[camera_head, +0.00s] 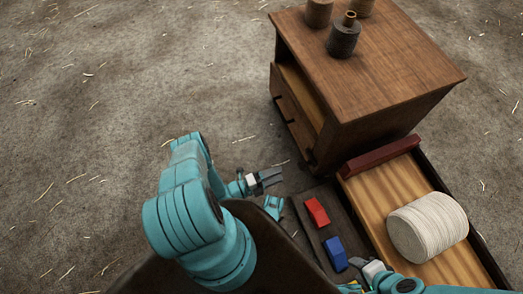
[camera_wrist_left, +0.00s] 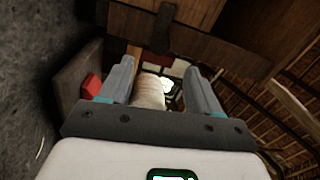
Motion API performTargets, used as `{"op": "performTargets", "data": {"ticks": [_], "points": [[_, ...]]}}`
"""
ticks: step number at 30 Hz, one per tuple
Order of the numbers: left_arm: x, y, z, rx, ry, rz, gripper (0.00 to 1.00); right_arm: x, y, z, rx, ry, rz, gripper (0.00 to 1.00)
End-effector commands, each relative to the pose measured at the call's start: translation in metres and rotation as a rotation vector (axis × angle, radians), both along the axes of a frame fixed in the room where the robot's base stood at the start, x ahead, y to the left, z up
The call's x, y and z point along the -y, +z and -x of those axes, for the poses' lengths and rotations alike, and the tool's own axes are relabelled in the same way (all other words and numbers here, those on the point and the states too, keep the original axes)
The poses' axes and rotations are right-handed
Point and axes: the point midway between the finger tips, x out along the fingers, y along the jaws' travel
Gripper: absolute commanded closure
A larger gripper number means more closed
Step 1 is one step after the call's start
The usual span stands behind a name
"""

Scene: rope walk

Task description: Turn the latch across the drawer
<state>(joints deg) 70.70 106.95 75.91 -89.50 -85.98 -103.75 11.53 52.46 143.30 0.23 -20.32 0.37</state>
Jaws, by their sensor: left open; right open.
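A brown wooden cabinet (camera_head: 385,65) stands at the upper right of the head view, its front facing left and down. A drawer (camera_head: 291,118) on that front sits out from the body, with pale wood showing behind its front board. Small dark fittings (camera_head: 309,156) show on the front; I cannot tell which is the latch. In the left wrist view a dark upright piece (camera_wrist_left: 163,24) crosses a wooden bar, possibly the latch. My left gripper (camera_head: 272,178) is open and empty, apart from the cabinet, below-left of its front. My right gripper (camera_head: 358,267) is open near the blue block.
A tray with a dark compartment (camera_head: 300,205) holds a red block (camera_head: 317,212) and a blue block (camera_head: 336,253). Its pale wooden part (camera_head: 365,190) holds a cream rope spool (camera_head: 428,227). A dark red bar (camera_head: 380,157) lies along its far edge.

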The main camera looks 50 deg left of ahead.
Motion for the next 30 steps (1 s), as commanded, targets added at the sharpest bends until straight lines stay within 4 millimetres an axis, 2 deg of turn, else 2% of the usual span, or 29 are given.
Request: {"op": "performTargets", "data": {"ticks": [3,9,30], "points": [[-0.010,0.000,0.026,-0.002,0.004,0.000,0.37,-0.001,0.005,0.001,-0.001,0.003,0.000,0.57],[-0.017,-0.002,0.049,0.000,0.000,0.000,0.37,-0.001,0.006,0.001,-0.001,0.007,-0.001,0.57],[-0.018,-0.003,0.053,0.001,-0.002,0.000,0.37,-0.001,0.006,0.001,-0.001,0.007,-0.001,0.57]]}}
